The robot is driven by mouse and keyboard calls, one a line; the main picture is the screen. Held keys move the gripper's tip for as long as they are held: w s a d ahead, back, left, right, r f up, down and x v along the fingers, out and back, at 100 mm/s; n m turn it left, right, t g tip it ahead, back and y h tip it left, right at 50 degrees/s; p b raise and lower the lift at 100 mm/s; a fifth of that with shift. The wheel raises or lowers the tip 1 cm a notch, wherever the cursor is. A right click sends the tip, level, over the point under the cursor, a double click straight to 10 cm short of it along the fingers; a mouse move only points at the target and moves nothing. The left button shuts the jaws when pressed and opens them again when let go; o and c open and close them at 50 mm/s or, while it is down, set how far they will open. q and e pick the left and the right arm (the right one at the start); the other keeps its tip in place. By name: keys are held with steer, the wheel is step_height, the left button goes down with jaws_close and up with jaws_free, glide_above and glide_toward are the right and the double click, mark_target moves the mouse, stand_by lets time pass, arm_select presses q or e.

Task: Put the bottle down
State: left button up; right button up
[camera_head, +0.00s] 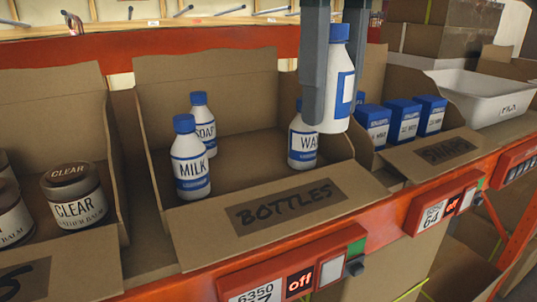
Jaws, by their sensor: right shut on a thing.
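My right gripper (332,85) comes down from the top and is shut on a white bottle (338,92) with a blue cap and blue label. The bottle is upright, held above the right part of the cardboard box marked BOTTLES (205,238). Inside that box stand a milk bottle (189,165), a soap bottle (204,128) behind it and a third bottle (301,150) whose label begins "WA". The held bottle and a finger partly cover that third bottle in this view. My left gripper is not in view.
A box of dark-lidded jars (75,197) stands at the left. A box marked SNACKS (428,155) with blue packages (403,119) and a white bin (480,92) stand at the right. The orange shelf edge (385,232) runs along the front. Bare box floor shows between the bottles.

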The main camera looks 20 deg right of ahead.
steer(key=m, duration=0.2)
steer(key=m+p, duration=0.1)
steer(key=m, duration=0.4)
steer(key=shift+w+d+r, duration=0.1)
steer(key=shift+w+d, duration=0.2)
steer(key=m, duration=0.2)
steer(key=m+p, duration=0.1)
steer(key=m, duration=0.1)
steer(key=shift+w+d, duration=0.15)
steer(key=shift+d, duration=0.05)
steer(key=m, duration=0.4)
steer(key=shift+w+d+p, duration=0.15)
steer(key=shift+p, duration=0.25)
steer(key=w+a+f+p, duration=0.2)
steer(key=a, duration=0.1)
steer(key=w+a+f+p, duration=0.2)
steer(key=w, duration=0.1)
steer(key=w+a+f+p, duration=0.2)
steer(key=w+a+f, duration=0.1)
steer(key=shift+a, duration=0.35)
steer(key=shift+s, duration=0.1)
